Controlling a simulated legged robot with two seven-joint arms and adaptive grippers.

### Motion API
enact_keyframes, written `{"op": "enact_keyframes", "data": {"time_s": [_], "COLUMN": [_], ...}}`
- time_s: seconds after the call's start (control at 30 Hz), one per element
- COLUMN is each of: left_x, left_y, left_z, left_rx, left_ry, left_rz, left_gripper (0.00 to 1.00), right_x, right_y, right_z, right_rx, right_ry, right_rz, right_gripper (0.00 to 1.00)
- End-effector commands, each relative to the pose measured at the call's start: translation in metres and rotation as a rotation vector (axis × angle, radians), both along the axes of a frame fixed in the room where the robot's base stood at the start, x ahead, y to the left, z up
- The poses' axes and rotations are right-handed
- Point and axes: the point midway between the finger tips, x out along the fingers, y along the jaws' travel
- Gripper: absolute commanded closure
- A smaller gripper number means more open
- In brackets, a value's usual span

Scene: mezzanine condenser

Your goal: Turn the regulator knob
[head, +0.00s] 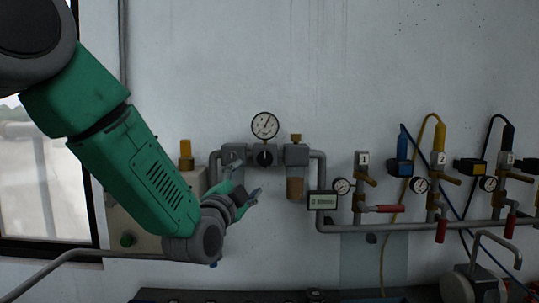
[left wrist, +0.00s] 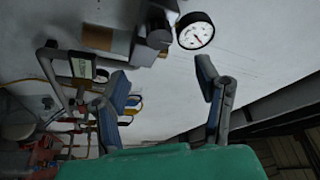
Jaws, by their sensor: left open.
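The regulator knob (head: 265,157) is a small black knob on the front of a grey regulator body (head: 250,155). A round white gauge (head: 265,125) sits just above it. My left gripper (head: 243,190) is open and empty, below and a little left of the knob and apart from it. In the left wrist view, my left gripper (left wrist: 163,80) spreads its two blue-padded fingers. The gauge (left wrist: 195,31) and a dark knob (left wrist: 158,40) lie beyond the gap between them. My right gripper is not in view.
A filter with a brown bowl (head: 295,187) hangs right of the regulator. Grey pipe (head: 370,227) runs right to several valves with red handles and small gauges. A beige box (head: 140,215) is behind my left arm. The wall above is bare.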

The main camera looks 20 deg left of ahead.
Motion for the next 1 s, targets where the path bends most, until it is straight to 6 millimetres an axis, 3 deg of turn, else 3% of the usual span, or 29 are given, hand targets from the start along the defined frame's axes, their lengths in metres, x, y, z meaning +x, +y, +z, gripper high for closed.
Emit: {"op": "enact_keyframes", "data": {"time_s": [0.17, 0.6, 0.8, 1.0], "left_x": [0.023, 0.109, 0.128, 0.133], "left_y": [0.0, -0.001, -0.002, -0.003], "left_z": [0.004, 0.022, 0.026, 0.026], "left_rx": [-0.002, -0.006, -0.005, -0.005], "left_ry": [0.001, 0.003, 0.002, 0.004], "left_rz": [0.0, 0.001, 0.0, -0.001], "left_gripper": [0.42, 0.42, 0.42, 0.42], "right_x": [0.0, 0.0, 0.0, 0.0], "right_y": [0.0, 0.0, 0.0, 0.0], "right_z": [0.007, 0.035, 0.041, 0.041], "right_rx": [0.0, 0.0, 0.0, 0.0], "right_ry": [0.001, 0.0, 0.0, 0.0], "right_rz": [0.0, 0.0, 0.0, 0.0], "right_gripper": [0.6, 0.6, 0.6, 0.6]}}
